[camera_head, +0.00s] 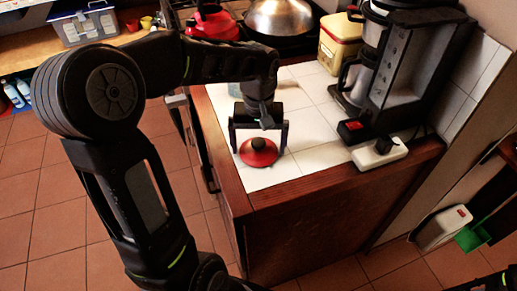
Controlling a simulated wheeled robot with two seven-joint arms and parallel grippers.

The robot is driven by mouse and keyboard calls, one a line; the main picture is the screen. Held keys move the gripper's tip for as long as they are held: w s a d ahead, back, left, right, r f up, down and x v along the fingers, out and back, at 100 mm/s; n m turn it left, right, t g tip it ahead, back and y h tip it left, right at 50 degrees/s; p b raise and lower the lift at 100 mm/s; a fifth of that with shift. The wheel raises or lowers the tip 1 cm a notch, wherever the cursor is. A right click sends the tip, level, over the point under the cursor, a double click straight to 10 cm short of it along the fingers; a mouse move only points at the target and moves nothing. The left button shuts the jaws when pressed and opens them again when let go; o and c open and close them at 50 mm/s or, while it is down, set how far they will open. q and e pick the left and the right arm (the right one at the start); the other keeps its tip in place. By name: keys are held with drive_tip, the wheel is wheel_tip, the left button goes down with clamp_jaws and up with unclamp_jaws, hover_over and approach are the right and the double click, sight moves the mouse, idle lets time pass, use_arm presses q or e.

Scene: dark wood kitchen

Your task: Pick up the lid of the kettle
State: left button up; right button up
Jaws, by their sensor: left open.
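A red lid with a black knob (258,155) lies on the white tiled counter near its front left corner. My left gripper (259,147) points down over the lid. Its two fingers are apart, one on each side of the lid in the picture; I cannot tell whether they touch it. A red kettle (212,27) with black parts stands at the back on the dark stove, partly hidden by my left arm. My right gripper is not in view.
A coffee machine (398,75) and a white power strip (379,152) stand at the counter's right. A cream and red tin (339,42) and a metal dome (280,16) are behind. The tiles around the lid are mostly clear. The counter has a wooden edge (300,187).

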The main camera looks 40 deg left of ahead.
sight(259, 142)
use_arm(q)
drive_tip(key=shift+c, duration=0.2)
drive_tip(key=c, duration=1.2)
wheel_tip(259, 142, up, 10)
drive_tip(key=shift+r, duration=0.1)
idle(0.6)
